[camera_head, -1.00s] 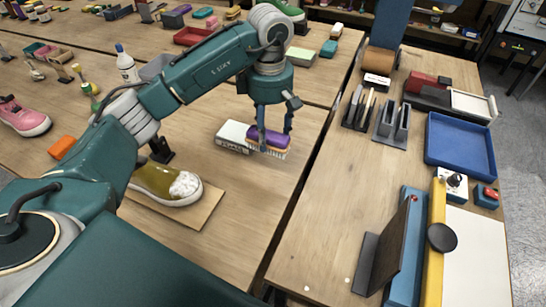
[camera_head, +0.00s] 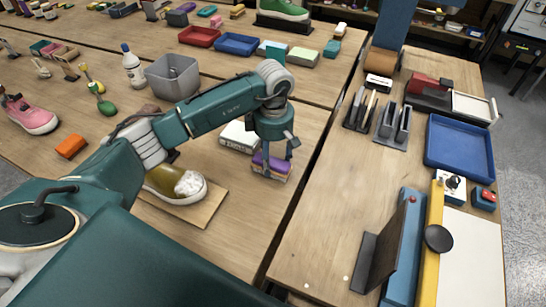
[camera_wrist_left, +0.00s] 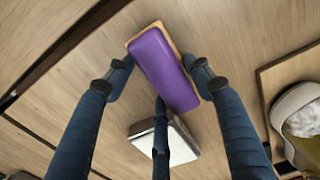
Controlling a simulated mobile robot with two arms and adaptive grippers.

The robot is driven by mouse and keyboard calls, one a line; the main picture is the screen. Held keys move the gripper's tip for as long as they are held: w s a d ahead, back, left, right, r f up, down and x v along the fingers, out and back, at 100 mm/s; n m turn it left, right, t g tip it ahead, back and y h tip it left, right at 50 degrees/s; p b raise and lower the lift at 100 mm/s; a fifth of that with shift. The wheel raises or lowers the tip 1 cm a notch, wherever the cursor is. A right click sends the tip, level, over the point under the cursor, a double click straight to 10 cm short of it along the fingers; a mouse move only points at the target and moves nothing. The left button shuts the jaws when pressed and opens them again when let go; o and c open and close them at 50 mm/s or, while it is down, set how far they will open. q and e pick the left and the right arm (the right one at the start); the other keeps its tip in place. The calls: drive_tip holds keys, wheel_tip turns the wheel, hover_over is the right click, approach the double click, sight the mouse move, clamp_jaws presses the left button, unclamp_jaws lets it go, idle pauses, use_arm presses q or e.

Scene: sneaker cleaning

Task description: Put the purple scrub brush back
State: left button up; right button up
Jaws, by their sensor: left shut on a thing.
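The purple scrub brush (camera_head: 270,163) has a purple top and pale bristles below, and is at the right part of the near wooden table in the head view. My left gripper (camera_head: 276,157) is shut on it from above, with fingers on both sides. In the left wrist view the purple brush (camera_wrist_left: 165,70) lies lengthwise between the fingertips of my left gripper (camera_wrist_left: 158,78). I cannot tell whether the bristles touch the table. A white box (camera_head: 238,136) lies just behind and left of the brush. My right gripper is not in view.
A brown-and-white shoe (camera_head: 177,184) on a board (camera_head: 210,208) lies left of the brush. A grey bin (camera_head: 172,78) stands behind my arm. A gap separates this table from the right bench with its blue tray (camera_head: 460,147). Bare wood surrounds the brush at the front.

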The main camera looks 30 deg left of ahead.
sight(273, 158)
use_arm(q)
drive_tip(key=shift+f, duration=0.2)
drive_tip(key=o, duration=1)
drive_tip(key=shift+r, duration=0.1)
drive_tip(key=shift+r, duration=0.25)
drive_tip(key=shift+w+r, duration=0.1)
drive_tip(key=shift+r, duration=0.2)
wheel_tip(273, 158, up, 11)
drive_tip(key=b, duration=0.3)
drive_tip(key=shift+r, duration=0.1)
